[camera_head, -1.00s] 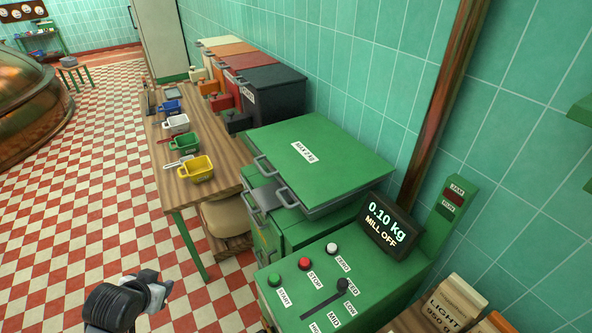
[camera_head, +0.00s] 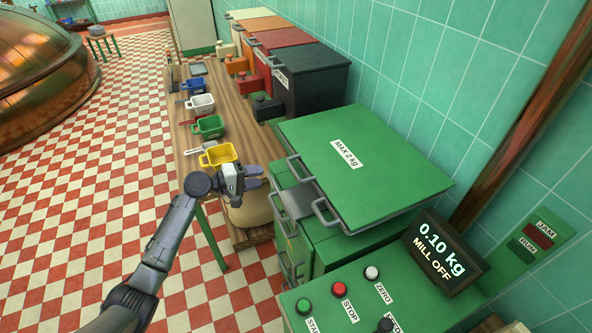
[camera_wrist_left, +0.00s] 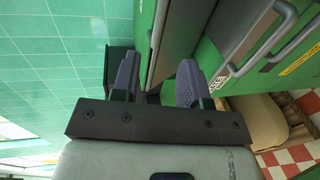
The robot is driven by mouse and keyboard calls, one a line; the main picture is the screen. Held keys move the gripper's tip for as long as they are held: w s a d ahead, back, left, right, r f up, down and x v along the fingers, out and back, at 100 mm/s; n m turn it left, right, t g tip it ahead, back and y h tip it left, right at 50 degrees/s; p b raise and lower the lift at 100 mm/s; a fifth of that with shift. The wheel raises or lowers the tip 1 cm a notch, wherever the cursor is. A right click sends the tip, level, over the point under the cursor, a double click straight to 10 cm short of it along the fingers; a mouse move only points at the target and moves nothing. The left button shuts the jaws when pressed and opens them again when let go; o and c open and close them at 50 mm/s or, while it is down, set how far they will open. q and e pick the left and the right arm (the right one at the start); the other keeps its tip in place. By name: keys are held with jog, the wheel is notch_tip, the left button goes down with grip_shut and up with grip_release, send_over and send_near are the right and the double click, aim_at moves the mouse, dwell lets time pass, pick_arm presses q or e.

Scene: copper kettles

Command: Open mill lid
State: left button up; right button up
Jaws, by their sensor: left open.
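The green mill lid (camera_head: 385,150), labelled MAX 2 kg, lies flat and shut on the green mill body (camera_head: 335,252). Grey bar handles (camera_head: 325,212) stick out along its left side. My left gripper (camera_head: 262,177) is open and empty, just left of the lid's handles and apart from them. In the left wrist view its two purple-grey fingers (camera_wrist_left: 158,82) are spread, with green mill panels beyond and a grey bar handle (camera_wrist_left: 262,42) at the upper right. My right gripper is not in view.
The display (camera_head: 447,250) reads 0.10 kg, MILL OFF. Buttons (camera_head: 339,290) sit on the panel in front. A wooden table (camera_head: 190,140) with coloured scoops, including a yellow one (camera_head: 218,156), stands left, close to my left gripper. Lidded bins (camera_head: 310,80) line the wall behind.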

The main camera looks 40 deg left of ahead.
aim_at(292, 171)
pick_arm(q)
jog(key=x, duration=1.3)
jog(key=shift+p, duration=0.4)
jog(key=shift+s, duration=0.1)
grip_shut()
jog(key=shift+r, duration=0.1)
